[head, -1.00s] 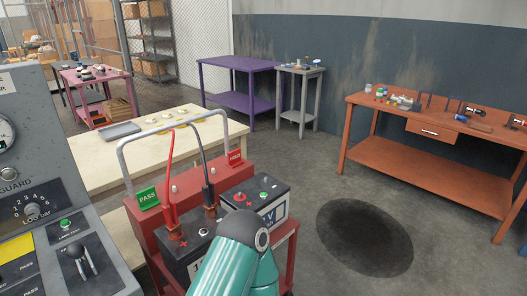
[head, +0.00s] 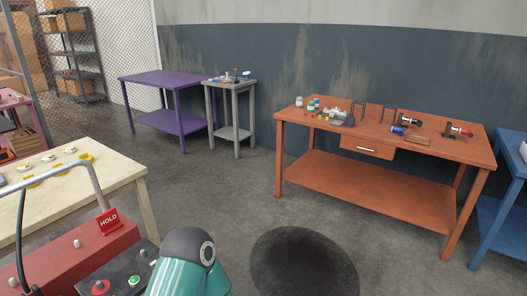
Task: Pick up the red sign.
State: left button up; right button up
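A small red sign (head: 109,221) marked HOLD stands on the right end of the red cart (head: 60,264), beside the foot of its grey rail handle. It leans slightly and nothing grips it.
A pale table (head: 110,172) stands behind the cart. A purple table (head: 165,80), a grey stand (head: 231,90) and an orange workbench (head: 375,185) with small parts stand further back. A blue table (head: 506,190) is at the right edge. Open floor lies between, with a dark round patch (head: 303,262).

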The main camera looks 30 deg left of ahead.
aim_at(108, 222)
jog(key=i, duration=2.55)
jog(key=u, duration=3)
jog(key=i, duration=1)
jog(key=z, duration=0.4)
